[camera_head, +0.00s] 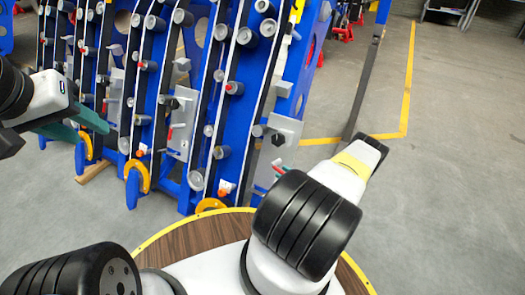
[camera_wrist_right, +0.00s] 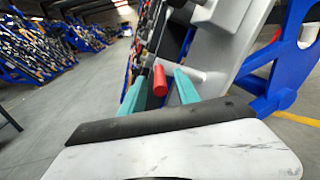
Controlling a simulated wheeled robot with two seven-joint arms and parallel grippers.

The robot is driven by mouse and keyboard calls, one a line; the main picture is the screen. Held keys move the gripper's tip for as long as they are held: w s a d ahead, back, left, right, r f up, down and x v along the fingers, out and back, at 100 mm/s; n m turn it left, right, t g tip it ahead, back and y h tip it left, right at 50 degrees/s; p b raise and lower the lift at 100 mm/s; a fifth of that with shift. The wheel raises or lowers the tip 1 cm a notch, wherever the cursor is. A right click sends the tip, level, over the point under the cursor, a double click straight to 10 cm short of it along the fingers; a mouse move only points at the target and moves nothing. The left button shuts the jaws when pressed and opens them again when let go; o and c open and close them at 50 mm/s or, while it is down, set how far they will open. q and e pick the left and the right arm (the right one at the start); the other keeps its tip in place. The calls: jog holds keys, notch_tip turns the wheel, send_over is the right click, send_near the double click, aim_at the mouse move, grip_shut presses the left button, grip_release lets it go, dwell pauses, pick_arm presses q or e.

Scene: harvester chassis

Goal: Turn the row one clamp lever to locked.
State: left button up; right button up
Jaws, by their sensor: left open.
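A clamp with a red lever (camera_wrist_right: 160,80) fills the middle of the right wrist view. The lever stands between the two teal fingers of my right gripper (camera_wrist_right: 159,88), with a narrow gap on each side. My left gripper (camera_head: 92,134) is open and empty in front of the blue frames at the left. No row label is readable.
Blue harvester frames (camera_head: 205,100) with grey rollers stand in a row across the left and middle. Another clamp with a red lever (camera_head: 170,133) sits further left. A round wooden top with a yellow edge (camera_head: 190,232) is below.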

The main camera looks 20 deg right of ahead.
aim_at(278, 170)
jog(key=shift+x, duration=2)
grip_shut()
